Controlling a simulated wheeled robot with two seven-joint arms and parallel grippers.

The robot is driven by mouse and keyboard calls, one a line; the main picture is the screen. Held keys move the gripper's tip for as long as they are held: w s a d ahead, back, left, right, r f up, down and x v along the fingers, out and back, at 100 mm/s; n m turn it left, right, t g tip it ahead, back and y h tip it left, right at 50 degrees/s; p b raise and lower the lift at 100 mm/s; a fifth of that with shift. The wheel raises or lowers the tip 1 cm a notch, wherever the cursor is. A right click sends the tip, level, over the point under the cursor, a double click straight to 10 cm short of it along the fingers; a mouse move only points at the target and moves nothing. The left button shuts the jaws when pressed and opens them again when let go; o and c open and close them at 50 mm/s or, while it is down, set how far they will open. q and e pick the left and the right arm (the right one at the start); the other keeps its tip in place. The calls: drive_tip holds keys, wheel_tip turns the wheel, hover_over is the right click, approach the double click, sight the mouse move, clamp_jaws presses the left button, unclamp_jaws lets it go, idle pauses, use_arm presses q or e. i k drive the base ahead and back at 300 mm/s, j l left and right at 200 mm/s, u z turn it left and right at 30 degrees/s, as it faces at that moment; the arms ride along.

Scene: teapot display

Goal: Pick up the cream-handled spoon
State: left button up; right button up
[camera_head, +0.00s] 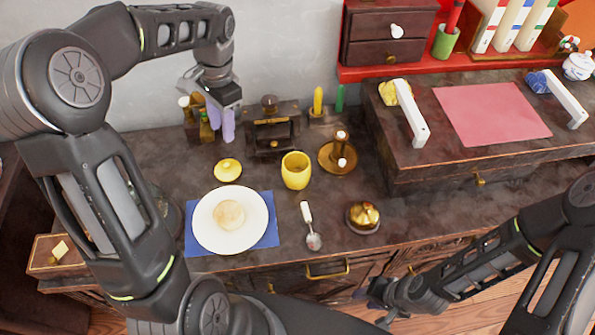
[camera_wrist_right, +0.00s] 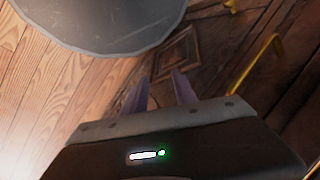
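The cream-handled spoon (camera_head: 306,211) lies on the dark wooden counter, its handle toward the back and its metal bowl toward the front edge. It is right of the white plate and left of a brass domed piece. My left gripper (camera_head: 221,124) hangs above the back left of the counter, far from the spoon, with its two purple fingers apart and nothing between them. My right gripper (camera_head: 370,298) is low in front of the counter, below and right of the spoon. In the right wrist view its fingers (camera_wrist_right: 164,82) are apart and empty; the spoon is not seen there.
The white plate (camera_head: 210,233) holds a round pale item on a blue mat (camera_head: 269,238). A yellow cup (camera_head: 296,170), a yellow lid (camera_head: 228,169), a brass holder (camera_head: 338,156) and the brass dome (camera_head: 363,216) stand around the spoon. Counter right beside the spoon is clear.

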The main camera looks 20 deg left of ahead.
sight(314, 240)
drive_tip(key=l+u, duration=0.1)
drive_tip(key=l, duration=0.3)
drive_tip(key=k+l, duration=0.15)
drive_tip(key=l, duration=0.3)
drive_tip(key=k+l+u, duration=0.15)
drive_tip(key=l, duration=0.65)
drive_tip(key=k+l+u, duration=0.05)
